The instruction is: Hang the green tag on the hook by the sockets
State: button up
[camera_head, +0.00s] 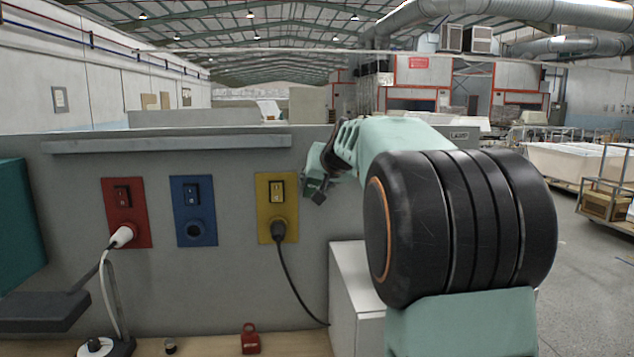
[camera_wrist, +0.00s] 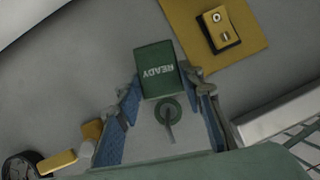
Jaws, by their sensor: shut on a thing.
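The green tag (camera_wrist: 158,68), marked READY, shows upside down in the wrist view between the fingertips of my gripper (camera_wrist: 163,84), which is shut on it. Just below the tag there is a round green piece (camera_wrist: 168,108) with a grey peg-like part on it. I cannot tell whether this is the hook or whether the tag touches it. In the head view my gripper (camera_head: 318,187) is close to the grey wall panel, right of the yellow socket plate (camera_head: 277,207); the tag is hard to make out there.
Red (camera_head: 126,212) and blue (camera_head: 193,210) socket plates are further left. A white plug is in the red one, a black plug with a hanging cable in the yellow one. A ledge (camera_head: 165,143) runs above. A red padlock (camera_head: 250,338) is on the bench; a white box (camera_head: 355,295) stands below my arm.

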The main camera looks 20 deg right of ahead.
jog(key=o, duration=1.2)
jog(key=shift+o, duration=0.2)
